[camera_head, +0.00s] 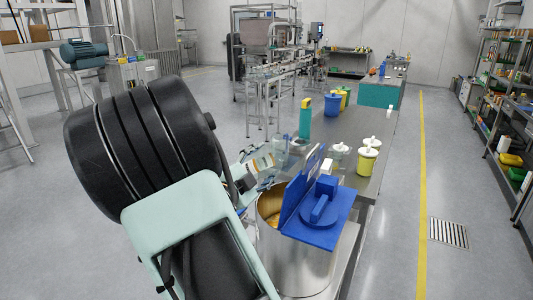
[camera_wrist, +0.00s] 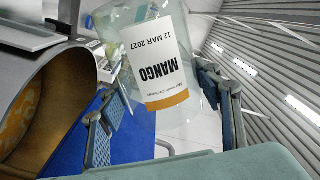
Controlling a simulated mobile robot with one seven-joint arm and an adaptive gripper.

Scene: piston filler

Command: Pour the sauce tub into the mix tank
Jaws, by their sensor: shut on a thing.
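My gripper (camera_wrist: 165,105) is shut on the sauce tub (camera_wrist: 160,68), a clear tub with a white label reading MANGO, 12 MAR 2027. The tub (camera_head: 262,162) looks tilted in the head view, above and beside the mix tank's rim; its mouth and contents are not clear. The mix tank (camera_head: 295,265) is a round steel pot at the lower middle, with orange-yellow contents visible inside. A blue lid (camera_head: 320,215) covers its right part; the left part is open. The tank (camera_wrist: 50,85) also shows at the left of the wrist view.
A shelf rack (camera_head: 505,140) stands at the right.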

